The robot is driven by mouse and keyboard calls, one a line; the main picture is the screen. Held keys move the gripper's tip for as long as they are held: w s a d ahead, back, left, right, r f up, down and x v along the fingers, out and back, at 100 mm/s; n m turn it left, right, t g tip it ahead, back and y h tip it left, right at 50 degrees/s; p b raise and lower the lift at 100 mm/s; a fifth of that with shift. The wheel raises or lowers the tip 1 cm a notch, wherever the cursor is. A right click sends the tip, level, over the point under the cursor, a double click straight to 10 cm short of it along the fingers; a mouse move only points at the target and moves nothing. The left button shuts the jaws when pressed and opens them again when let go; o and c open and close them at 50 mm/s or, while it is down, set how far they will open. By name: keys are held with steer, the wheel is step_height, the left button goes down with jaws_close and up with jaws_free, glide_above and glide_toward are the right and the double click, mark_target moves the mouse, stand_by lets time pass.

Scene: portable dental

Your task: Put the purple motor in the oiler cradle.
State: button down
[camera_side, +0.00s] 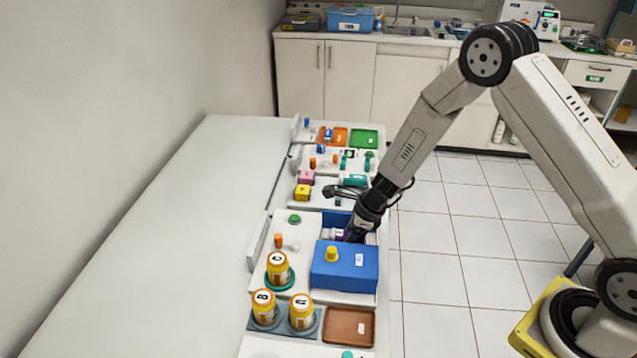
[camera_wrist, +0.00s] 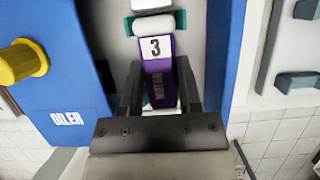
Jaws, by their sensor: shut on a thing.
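The purple motor (camera_wrist: 158,88), with a white label "3", lies between my gripper's fingers (camera_wrist: 158,78) in the wrist view. My gripper is shut on it. The blue oiler (camera_wrist: 60,75) with a yellow knob is on the left in that view. In the side view the oiler's blue housing (camera_side: 344,272) hides part of my gripper (camera_side: 350,236) and most of the motor. A pale cradle with teal pads (camera_wrist: 182,20) shows around and beyond the motor, between blue walls. I cannot tell whether the motor rests in it or hangs just above.
Orange-capped jars A (camera_side: 301,312), B (camera_side: 264,308) and C (camera_side: 278,270) stand left of and in front of the oiler. A brown tray (camera_side: 349,327) is in front. More stations with small coloured parts lie behind. The table's left side (camera_side: 165,230) is clear.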

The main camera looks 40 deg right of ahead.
steer(key=shift+c, duration=1)
jaws_free()
steer(key=shift+v, duration=3.9)
